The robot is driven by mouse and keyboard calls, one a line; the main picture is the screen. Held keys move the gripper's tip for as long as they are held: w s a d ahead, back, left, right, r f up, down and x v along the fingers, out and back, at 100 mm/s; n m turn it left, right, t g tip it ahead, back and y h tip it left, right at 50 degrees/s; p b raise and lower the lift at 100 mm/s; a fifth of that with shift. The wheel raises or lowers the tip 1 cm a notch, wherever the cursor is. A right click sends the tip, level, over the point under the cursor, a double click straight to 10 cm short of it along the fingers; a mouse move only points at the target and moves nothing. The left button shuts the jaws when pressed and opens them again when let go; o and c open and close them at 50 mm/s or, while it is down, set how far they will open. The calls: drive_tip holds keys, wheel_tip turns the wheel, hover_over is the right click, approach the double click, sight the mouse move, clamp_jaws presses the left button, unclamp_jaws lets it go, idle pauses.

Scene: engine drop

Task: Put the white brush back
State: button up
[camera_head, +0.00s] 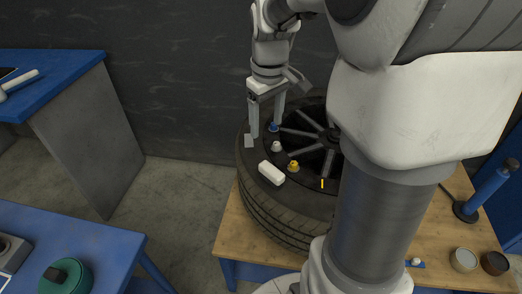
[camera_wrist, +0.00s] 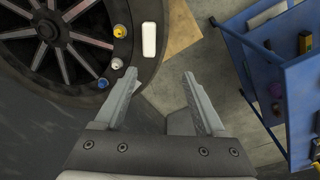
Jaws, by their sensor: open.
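A white rounded block (camera_head: 271,173), the only brush-like white piece on the tyre, lies on the sidewall near its front left edge; no bristles can be made out. It also shows in the wrist view (camera_wrist: 149,39), ahead of the fingers. My gripper (camera_head: 264,131) points down over the tyre's left edge, behind the block and apart from it. In the wrist view my gripper (camera_wrist: 160,76) is open with nothing between its fingers.
The tyre (camera_head: 257,205) lies flat on a wooden-topped table (camera_head: 231,235). Blue (camera_head: 273,127), white (camera_head: 276,147) and yellow (camera_head: 293,166) caps stand beside the block. A white-headed tool (camera_head: 20,82) lies on the blue table (camera_head: 60,75) at far left. Another blue table (camera_head: 100,240) stands at front left.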

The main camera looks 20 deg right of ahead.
drive_tip(key=s+a+r+m+t, duration=0.25)
drive_tip(key=s+a, duration=0.25)
drive_tip(key=s, duration=0.4)
drive_tip(key=s+a+r+m+t, duration=0.15)
drive_tip(key=s+a+r, duration=0.25)
drive_tip(key=s, duration=0.4)
wheel_tip(320, 180, up, 7)
drive_tip(key=w+n+p, duration=0.1)
drive_tip(key=p, duration=0.7)
drive_tip(key=shift+t, duration=0.3)
drive_tip(key=shift+a+f, duration=0.1)
drive_tip(key=shift+f, duration=0.05)
drive_tip(key=c, duration=0.4)
drive_tip(key=shift+o, duration=0.2)
drive_tip(key=shift+d, duration=0.2)
